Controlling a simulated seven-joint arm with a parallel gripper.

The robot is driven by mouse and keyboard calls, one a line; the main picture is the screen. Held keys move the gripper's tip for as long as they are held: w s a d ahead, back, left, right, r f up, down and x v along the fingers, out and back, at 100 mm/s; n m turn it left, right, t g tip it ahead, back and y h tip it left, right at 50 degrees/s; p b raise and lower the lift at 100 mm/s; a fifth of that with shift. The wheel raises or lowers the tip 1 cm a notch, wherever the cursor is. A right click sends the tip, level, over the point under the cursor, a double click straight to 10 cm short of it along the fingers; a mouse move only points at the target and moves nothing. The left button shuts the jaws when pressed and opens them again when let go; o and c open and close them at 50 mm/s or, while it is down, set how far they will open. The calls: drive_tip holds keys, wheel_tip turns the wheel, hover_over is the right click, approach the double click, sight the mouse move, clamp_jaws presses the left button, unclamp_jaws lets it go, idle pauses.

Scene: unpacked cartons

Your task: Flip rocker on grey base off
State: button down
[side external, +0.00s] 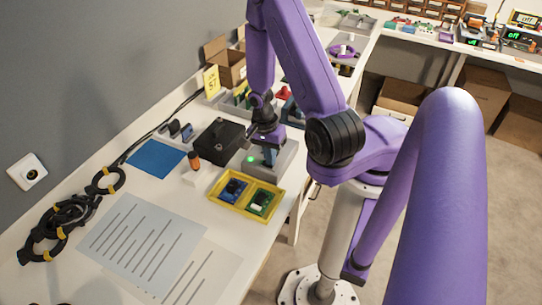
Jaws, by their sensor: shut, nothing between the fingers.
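The grey base (284,160) is a box on the white worktop, near its right edge. A green light (250,159) glows on its left side. My gripper (269,160) points down over the top of the base. Its fingers are shut with nothing held between them. A dark blue part shows at the fingertips. The rocker itself cannot be made out, as my gripper covers the middle of the base. I cannot tell whether the fingertips touch it.
A black box (219,141) stands just left of the base. A yellow tray (214,190) with circuit boards lies in front, and an orange-capped item (194,161) stands beside it. Bins and a carton (228,66) crowd the back. Paper sheets (140,240) cover the front worktop.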

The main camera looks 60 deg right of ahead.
sight(264, 163)
drive_tip(key=shift+w+f, duration=0.35)
drive_tip(key=shift+r, duration=0.15)
drive_tip(key=shift+d+r, duration=0.1)
drive_tip(key=shift+r, duration=0.1)
wheel_tip(264, 163, up, 14)
idle(0.8)
drive_tip(key=shift+w, duration=0.1)
drive_tip(key=shift+w+a+r, duration=0.1)
drive_tip(key=shift+w+a, duration=0.25)
drive_tip(key=shift+w, duration=0.05)
idle(0.6)
